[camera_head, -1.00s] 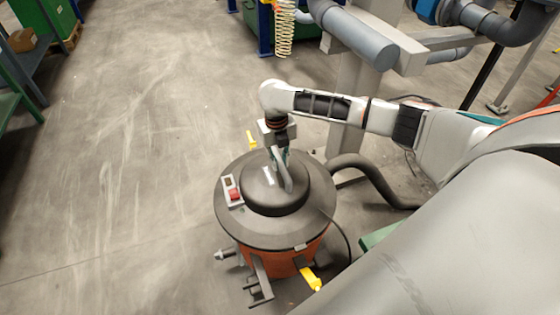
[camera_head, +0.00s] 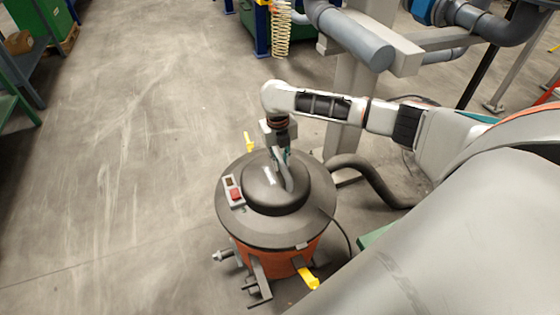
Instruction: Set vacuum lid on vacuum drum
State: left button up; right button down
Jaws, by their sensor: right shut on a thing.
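The vacuum lid (camera_head: 262,222) is a dark grey disc with a raised round dome, a handle on top and a small panel with a red switch (camera_head: 235,193) on its left. It lies over the top of the orange vacuum drum (camera_head: 262,258), roughly level. I cannot tell whether its rim touches the drum all round. My right gripper (camera_head: 284,168) points down at the dome and is shut on the lid's handle (camera_head: 287,180). The fingertips are partly hidden. My left gripper is not in view.
Yellow latches (camera_head: 308,278) show at the drum's front right and behind it (camera_head: 249,142). A dark hose (camera_head: 375,178) runs right from the drum. A grey post (camera_head: 349,115) with pipes stands behind.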

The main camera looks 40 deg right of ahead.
jog(key=shift+w, duration=0.15)
dwell(0.4)
jog(key=shift+f+b, duration=0.35)
jog(key=shift+f, duration=0.9)
jog(key=c, duration=1.9)
grip_release()
jog(key=shift+s+f, duration=0.25)
jog(key=shift+f, duration=0.05)
jog(key=r, duration=1.2)
jog(key=shift+w+a+r, duration=0.15)
jog(key=shift+a+r, duration=0.05)
jog(key=shift+a, duration=0.15)
